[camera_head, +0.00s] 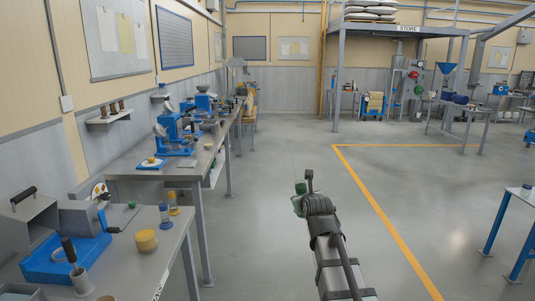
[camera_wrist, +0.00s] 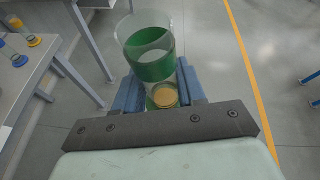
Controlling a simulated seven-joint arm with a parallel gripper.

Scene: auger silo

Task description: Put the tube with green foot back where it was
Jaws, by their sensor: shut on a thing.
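My gripper (camera_wrist: 158,92) is shut on a clear tube (camera_wrist: 130,28) with a wide green band (camera_wrist: 152,66); a yellow disc or fill (camera_wrist: 164,96) shows through its lower part. In the head view my gripper (camera_head: 305,190) is out over the open floor, right of the benches, with a green part of the tube (camera_head: 300,187) beside it. Two similar small tubes, one with a blue foot (camera_head: 165,217) and one with a yellow foot (camera_head: 173,207), stand upright on the near bench (camera_head: 125,248). They also show at the left of the wrist view.
The near bench also holds a blue machine with a grey hopper (camera_head: 75,255), a yellow round tub (camera_head: 146,240) and a grey cup with a handle (camera_head: 80,280). A second bench (camera_head: 190,172) with blue devices stands behind. The floor around my gripper is clear.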

